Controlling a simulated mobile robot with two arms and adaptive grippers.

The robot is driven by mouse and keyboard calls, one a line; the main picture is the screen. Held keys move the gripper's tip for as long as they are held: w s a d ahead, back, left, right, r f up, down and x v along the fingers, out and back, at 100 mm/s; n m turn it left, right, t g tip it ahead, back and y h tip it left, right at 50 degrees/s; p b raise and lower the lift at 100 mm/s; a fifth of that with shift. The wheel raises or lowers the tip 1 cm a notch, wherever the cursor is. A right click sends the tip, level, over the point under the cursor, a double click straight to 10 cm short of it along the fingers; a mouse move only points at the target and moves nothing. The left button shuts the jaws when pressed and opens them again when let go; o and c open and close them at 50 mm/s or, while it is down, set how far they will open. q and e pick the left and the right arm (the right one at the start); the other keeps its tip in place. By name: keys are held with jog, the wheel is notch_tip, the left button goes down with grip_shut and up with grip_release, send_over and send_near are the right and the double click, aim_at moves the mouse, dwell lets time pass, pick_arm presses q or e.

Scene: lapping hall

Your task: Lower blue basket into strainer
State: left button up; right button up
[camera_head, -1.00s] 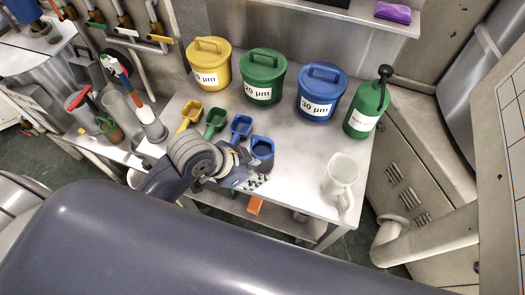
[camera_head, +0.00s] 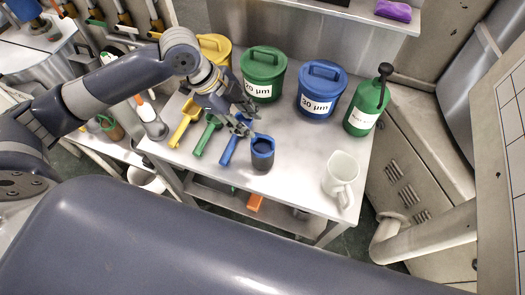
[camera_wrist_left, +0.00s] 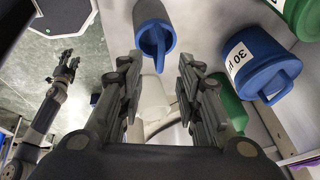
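I cannot tell which thing is the strainer. My right gripper (camera_wrist_left: 68,64) is small at the left of the wrist view, away over the floor; its opening is unclear.
Yellow (camera_head: 218,50), green (camera_head: 262,88) and blue (camera_head: 317,102) lidded buckets line the back, with a green bottle (camera_head: 366,110) at right. A white jug (camera_head: 341,176) stands front right. Yellow, green and blue scoops (camera_head: 229,150) lie at left.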

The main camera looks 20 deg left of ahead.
aim_at(257, 134)
pick_arm(q)
jog(key=x, duration=0.3)
jog(key=shift+w, duration=0.1)
jog(key=shift+d+f+p, duration=0.1)
jog(key=shift+f+p, duration=0.1)
jog(key=shift+p, duration=0.2)
jog(key=p+x, duration=0.1)
jog(key=x, duration=0.2)
jog(key=shift+w+f, duration=0.1)
jog(key=shift+f, duration=0.25)
jog(key=shift+w+d+f, duration=0.1)
jog(key=shift+f, duration=0.4)
grip_shut()
pick_arm(e)
jog(key=shift+w+d+r, duration=0.1)
jog(key=shift+d+r, duration=0.2)
jog(key=shift+r, duration=0.3)
jog(key=shift+w+d+r, duration=0.1)
jog(key=shift+d+r, duration=0.15)
jog(key=shift+r, duration=0.3)
